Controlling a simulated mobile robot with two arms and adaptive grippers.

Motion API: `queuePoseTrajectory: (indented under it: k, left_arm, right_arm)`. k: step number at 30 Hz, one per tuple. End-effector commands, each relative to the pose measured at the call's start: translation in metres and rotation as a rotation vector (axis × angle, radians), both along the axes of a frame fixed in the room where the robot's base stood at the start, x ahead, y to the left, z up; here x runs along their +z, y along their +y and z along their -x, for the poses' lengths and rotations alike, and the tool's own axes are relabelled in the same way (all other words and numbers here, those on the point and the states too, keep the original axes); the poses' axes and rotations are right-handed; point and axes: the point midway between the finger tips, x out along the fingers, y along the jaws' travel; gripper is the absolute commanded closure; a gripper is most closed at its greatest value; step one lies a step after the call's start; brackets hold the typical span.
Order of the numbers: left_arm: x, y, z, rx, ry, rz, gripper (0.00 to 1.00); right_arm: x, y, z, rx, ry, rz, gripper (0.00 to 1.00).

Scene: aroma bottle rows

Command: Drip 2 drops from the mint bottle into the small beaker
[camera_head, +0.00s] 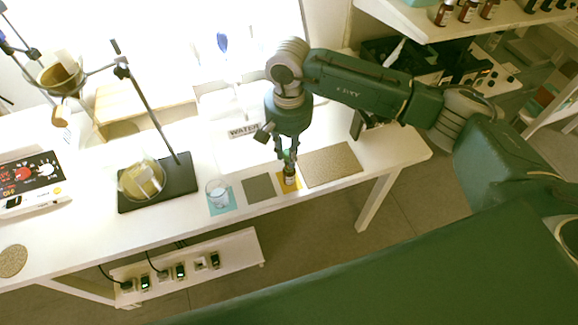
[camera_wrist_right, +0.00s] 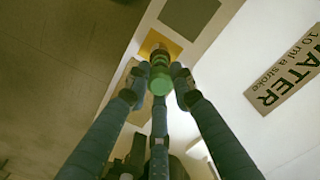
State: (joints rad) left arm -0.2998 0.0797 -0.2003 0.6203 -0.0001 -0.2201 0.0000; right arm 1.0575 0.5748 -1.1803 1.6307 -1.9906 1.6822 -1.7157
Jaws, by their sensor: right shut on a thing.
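The small beaker (camera_head: 218,193) stands on a teal mat (camera_head: 222,208) near the table's front edge in the head view. To its right, past a grey square mat (camera_head: 258,188), a small brown bottle (camera_head: 289,175) is upright at an orange-yellow mat (camera_head: 290,186). In the right wrist view the bottle shows its green top (camera_wrist_right: 161,80) between the fingers, with the yellow mat beyond it. My right gripper (camera_head: 288,158) points down and is shut on this bottle. I cannot read its label. Whether its base touches the mat is unclear. My left gripper is not in view.
A tan mat (camera_head: 331,164) lies right of the bottle. A WATER label (camera_head: 243,130) is behind it. A dark stand base (camera_head: 158,183) with a glass vessel (camera_head: 142,180) stands left of the beaker. A shelf with brown bottles (camera_head: 467,11) is at upper right.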

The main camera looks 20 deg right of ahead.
Motion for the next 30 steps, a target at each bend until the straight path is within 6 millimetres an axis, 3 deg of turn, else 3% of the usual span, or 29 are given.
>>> queuePoseTrajectory:
  k: [15,30]
  left_arm:
    - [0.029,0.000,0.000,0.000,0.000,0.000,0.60]
    - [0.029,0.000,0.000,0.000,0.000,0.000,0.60]
  right_arm:
    - [0.065,0.000,-0.001,-0.001,-0.002,0.000,0.83]
    - [0.068,0.000,0.000,-0.001,-0.001,0.000,0.83]
